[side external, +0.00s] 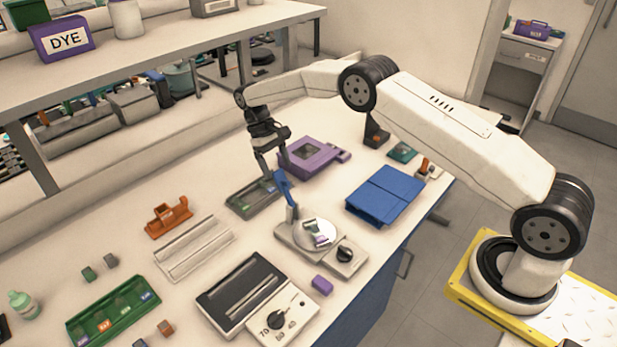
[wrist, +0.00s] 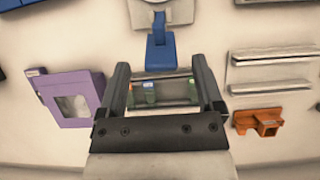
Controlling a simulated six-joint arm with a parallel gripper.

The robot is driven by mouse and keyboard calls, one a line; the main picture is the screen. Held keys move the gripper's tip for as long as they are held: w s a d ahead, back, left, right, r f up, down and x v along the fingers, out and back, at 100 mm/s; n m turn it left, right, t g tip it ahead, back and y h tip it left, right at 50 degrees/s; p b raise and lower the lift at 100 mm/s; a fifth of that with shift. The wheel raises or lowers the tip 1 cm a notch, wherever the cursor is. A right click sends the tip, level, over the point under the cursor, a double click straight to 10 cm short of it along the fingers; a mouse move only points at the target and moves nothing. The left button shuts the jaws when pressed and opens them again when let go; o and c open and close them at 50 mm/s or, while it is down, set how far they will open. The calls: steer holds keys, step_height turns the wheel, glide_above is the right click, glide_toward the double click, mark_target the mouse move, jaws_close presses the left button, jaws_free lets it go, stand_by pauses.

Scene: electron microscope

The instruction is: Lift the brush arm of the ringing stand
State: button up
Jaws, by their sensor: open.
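The ringing stand (side external: 292,238) is a pale base with a round white turntable (side external: 316,233) and a dark knob. Its blue brush arm (side external: 285,188) rises at a slant from the stand's back left. In the wrist view the brush arm (wrist: 158,50) reaches down from the top centre, its wide end lying in the gap between the fingertips. My gripper (side external: 270,172) is open, pointing down beside the upper end of the brush arm. The wrist view shows both fingers of my gripper (wrist: 160,65) apart, one on each side of the blue end. Contact is not clear.
A dark green tray (side external: 246,203) lies beneath my gripper.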

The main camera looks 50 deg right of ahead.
steer(key=shift+v, duration=2.95)
steer(key=shift+r, duration=0.15)
steer(key=shift+s+a+r+t, duration=0.15)
steer(key=shift+s+r+t, duration=0.75)
steer(key=shift+s+r, duration=0.25)
steer(key=s+t, duration=0.5)
steer(key=s, duration=2.2)
steer(key=shift+a+t, duration=0.35)
steer(key=shift+t, duration=0.05)
steer(key=shift+s, duration=0.15)
